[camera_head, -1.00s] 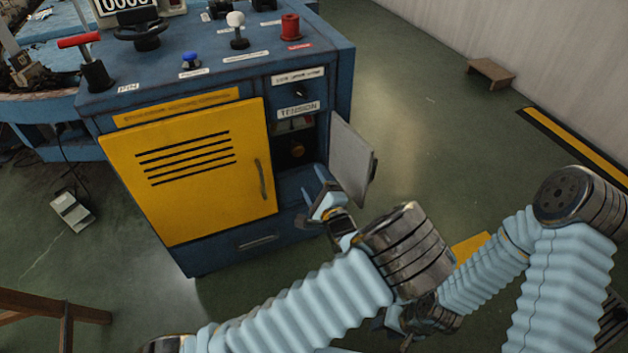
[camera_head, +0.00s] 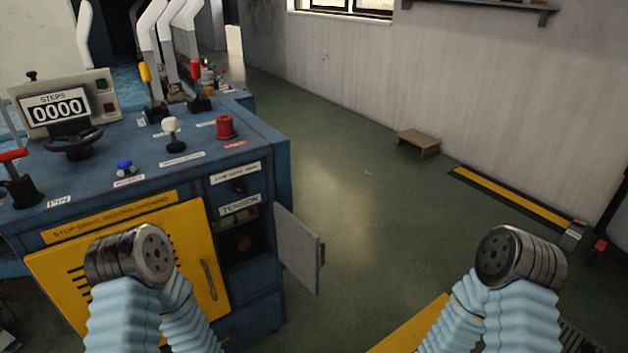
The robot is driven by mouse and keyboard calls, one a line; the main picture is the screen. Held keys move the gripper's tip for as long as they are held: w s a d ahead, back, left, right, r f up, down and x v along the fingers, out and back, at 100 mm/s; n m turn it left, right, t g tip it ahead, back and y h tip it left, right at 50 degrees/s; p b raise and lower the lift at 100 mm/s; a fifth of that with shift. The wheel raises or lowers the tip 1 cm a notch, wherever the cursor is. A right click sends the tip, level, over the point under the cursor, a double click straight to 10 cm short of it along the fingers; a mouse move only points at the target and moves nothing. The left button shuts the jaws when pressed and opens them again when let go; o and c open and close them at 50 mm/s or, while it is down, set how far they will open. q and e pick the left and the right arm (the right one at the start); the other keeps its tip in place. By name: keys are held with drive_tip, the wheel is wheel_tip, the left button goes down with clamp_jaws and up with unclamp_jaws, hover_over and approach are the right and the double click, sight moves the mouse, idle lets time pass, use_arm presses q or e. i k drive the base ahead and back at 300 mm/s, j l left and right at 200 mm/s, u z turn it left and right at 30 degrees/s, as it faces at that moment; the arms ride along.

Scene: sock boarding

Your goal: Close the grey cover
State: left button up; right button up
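The grey cover (camera_head: 299,249) stands swung open on the right side of the blue machine's front. It sticks out from the right edge of the compartment below the TENSION label, and a dark latch or handle shows on its free edge. The open compartment (camera_head: 240,243) is dark inside, with a round knob visible in it. My two arms are folded in the lower part of the view, one in front of the yellow door and one to the right over the floor. Neither gripper shows, and nothing of mine touches the cover in view.
The blue machine (camera_head: 270,307) carries a yellow door (camera_head: 196,240), levers, a red knob (camera_head: 225,127) and a STEPS counter (camera_head: 57,108). A small wooden stool (camera_head: 418,141) stands by the wall. The floor right of the cover is clear.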

sight(298, 246)
drive_tip(key=l+u, duration=0.15)
drive_tip(key=u, duration=0.6)
drive_tip(key=l+u, duration=0.4)
drive_tip(key=l, duration=0.25)
drive_tip(key=k+l+u, duration=0.1)
drive_tip(key=l+u, duration=0.3)
drive_tip(key=l, duration=0.2)
drive_tip(key=k+l, duration=0.1)
drive_tip(key=l, duration=0.4)
drive_tip(key=k+l+u, duration=0.1)
drive_tip(key=l, duration=0.4)
